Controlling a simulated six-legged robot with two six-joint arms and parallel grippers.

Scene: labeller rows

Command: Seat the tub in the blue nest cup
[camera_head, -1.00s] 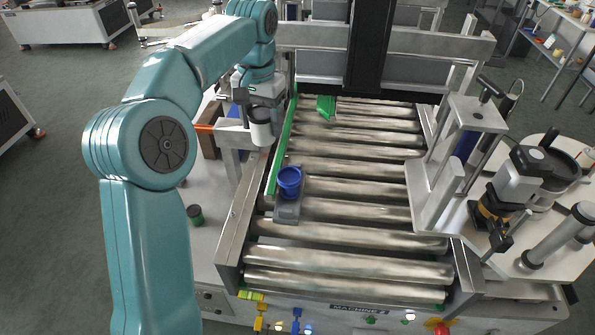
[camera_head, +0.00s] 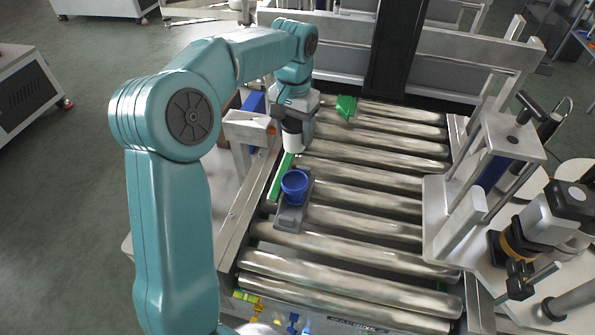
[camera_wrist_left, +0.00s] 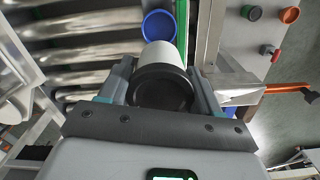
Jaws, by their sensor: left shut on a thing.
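The tub (camera_head: 292,138) is white with a black lid, and my left gripper (camera_head: 296,128) is shut on it, holding it upright above the rollers' left side. In the left wrist view the tub (camera_wrist_left: 163,75) sits between the two fingers, its black end toward the camera. The blue nest cup (camera_head: 295,184) stands on a grey base (camera_head: 291,218) on the rollers, nearer the front than the tub. My right gripper is not in view.
A green guide rail (camera_head: 281,178) runs along the left of the roller conveyor (camera_head: 365,205). A green piece (camera_head: 346,106) lies at the far end. A metal bracket (camera_head: 250,128) stands left of the gripper, and a labeller unit (camera_head: 480,190) stands on the right.

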